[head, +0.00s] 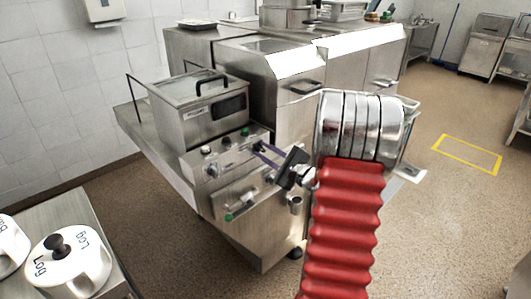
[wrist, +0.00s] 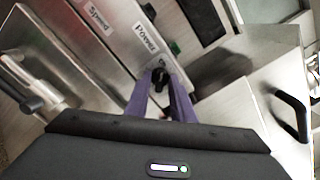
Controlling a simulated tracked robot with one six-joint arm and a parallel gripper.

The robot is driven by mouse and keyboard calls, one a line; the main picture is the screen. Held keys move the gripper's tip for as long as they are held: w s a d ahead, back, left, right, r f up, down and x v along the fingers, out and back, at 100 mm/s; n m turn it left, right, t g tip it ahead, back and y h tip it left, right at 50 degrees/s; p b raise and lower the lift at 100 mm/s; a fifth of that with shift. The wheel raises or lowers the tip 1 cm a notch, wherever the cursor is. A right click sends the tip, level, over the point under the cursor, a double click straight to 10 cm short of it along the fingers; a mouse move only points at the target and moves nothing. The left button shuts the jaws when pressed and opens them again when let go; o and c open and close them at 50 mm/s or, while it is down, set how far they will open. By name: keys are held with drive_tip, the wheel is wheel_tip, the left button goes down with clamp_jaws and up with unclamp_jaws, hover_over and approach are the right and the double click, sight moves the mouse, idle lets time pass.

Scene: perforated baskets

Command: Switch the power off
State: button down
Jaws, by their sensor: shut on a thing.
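A steel machine with a sloped front control panel (head: 198,172) stands left of centre in the head view. In the wrist view a black knob (wrist: 160,74) sits on the panel beside a white label reading Power (wrist: 145,38). My gripper (wrist: 161,88) has purple fingers, one on each side of this knob, and is shut on it. In the head view my gripper (head: 262,151) reaches the right end of the panel from the right. The fingers partly hide the knob, and its turn angle is hard to tell.
A Speed label (wrist: 98,14) and a green button (wrist: 174,48) are near the knob. A lidded steel box with a black handle (head: 212,79) stands above the panel. White lidded pots (head: 70,262) stand on a table at lower left. Open floor lies to the right.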

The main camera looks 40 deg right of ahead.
drive_tip(key=shift+a+f, duration=0.1)
drive_tip(key=c, duration=1.8)
unclamp_jaws()
drive_tip(key=s, duration=1.4)
drive_tip(key=shift+d, duration=0.2)
drive_tip(key=shift+w, duration=0.1)
